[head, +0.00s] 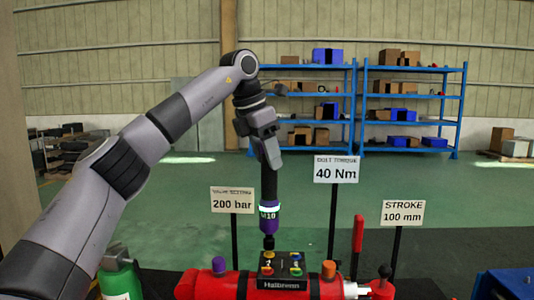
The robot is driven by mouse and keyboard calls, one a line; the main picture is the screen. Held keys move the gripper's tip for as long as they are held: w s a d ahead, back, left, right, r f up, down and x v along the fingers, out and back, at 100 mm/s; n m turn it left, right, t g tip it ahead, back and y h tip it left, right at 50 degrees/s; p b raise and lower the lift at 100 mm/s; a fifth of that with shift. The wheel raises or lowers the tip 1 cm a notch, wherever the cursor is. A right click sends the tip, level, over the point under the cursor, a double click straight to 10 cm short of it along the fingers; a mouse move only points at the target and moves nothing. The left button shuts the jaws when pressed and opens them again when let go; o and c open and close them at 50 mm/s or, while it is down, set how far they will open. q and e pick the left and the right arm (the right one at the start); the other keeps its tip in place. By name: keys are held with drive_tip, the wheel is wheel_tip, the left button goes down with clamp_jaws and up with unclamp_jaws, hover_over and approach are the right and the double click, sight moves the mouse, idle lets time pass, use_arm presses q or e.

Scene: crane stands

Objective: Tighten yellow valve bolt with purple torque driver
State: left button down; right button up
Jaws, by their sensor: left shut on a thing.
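My left gripper (269,155) is shut on the purple torque driver (269,217), which hangs upright with a black upper body, a light ring and an M10 mark. The driver's dark tip points down at the black valve block (285,283), just above or touching its back left part; I cannot tell which. The block carries several small coloured bolts and the word Hallbronn. A yellow bolt (267,254) shows at its back left, close to the tip. The block sits on a red cylinder unit (212,286). My right gripper is not in view.
Signs on posts read 200 bar (232,201), 40 Nm (336,169) and 100 mm (403,212). A red lever (358,233) stands right of the block. A green bottle (120,281) is at lower left, and a blue box (507,284) at lower right. Blue shelves (360,100) stand far behind.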

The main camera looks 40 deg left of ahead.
use_arm(q)
drive_tip(key=shift+f+b, duration=0.55)
drive_tip(key=shift+f, duration=0.2)
idle(0.5)
drive_tip(key=shift+f+p, duration=0.15)
drive_tip(key=shift+p, duration=1.3)
idle(4.0)
